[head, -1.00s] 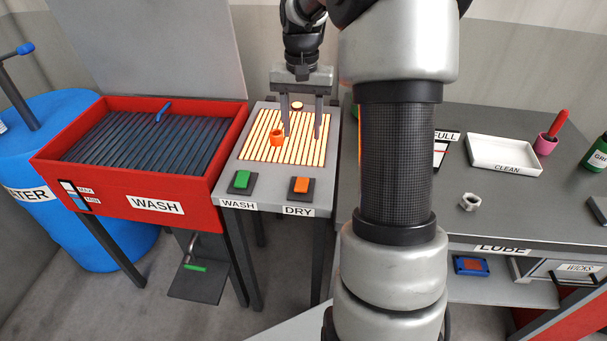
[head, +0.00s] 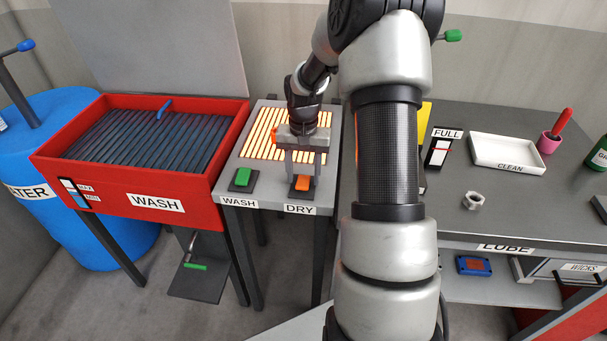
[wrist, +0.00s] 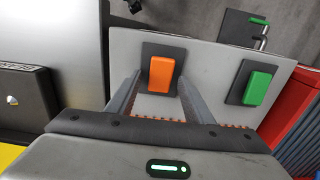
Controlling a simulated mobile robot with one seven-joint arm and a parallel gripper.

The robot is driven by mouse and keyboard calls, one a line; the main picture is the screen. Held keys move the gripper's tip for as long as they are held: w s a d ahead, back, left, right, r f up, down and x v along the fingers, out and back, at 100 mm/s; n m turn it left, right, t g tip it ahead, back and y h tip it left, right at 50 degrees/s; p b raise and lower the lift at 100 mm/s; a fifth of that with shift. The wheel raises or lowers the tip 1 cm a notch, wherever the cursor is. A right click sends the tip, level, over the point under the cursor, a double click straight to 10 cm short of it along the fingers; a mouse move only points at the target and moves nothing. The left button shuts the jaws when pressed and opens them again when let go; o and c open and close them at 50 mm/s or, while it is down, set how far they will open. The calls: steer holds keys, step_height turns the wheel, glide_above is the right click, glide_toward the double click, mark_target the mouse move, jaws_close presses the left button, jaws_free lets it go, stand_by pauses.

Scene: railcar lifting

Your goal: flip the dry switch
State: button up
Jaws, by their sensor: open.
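The dry switch is an orange rocker (head: 303,183) on a dark base, above the DRY label (head: 299,210) at the front of the grey stand. It also shows in the wrist view (wrist: 161,75). My gripper (head: 302,188) is open, with its fingers pointing down on either side of the orange rocker in the head view. In the wrist view the rocker shows between and beyond the fingertips (wrist: 160,88). I cannot tell whether the fingers touch it. The slatted panel (head: 262,133) behind glows. An orange ring-like part (head: 275,135) on it is partly hidden by my gripper.
The green wash switch (head: 241,177) stands left of the orange one, close to my gripper. The red wash basin (head: 150,205) is further left. The lube table (head: 500,215) is at the right, with a white CLEAN tray (head: 503,153) and a metal nut (head: 473,201).

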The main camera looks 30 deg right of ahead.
steer(key=c, duration=1)
steer(key=shift+f+t+b, duration=0.3)
steer(key=shift+b, duration=0.75)
steer(key=shift+c, duration=0.2)
steer(key=t+h+b, duration=0.1)
steer(key=b, duration=0.2)
steer(key=shift+s+a+f, duration=0.15)
steer(key=shift+s+a, duration=0.05)
steer(key=t+h+b, duration=0.1)
steer(key=b, duration=0.2)
steer(key=shift+s+r, duration=0.1)
steer(key=shift+r, duration=0.1)
steer(key=shift+r+t+b, duration=0.2)
steer(key=shift+t+b, duration=0.1)
steer(key=shift+b, duration=0.05)
steer(key=shift+r, duration=0.1)
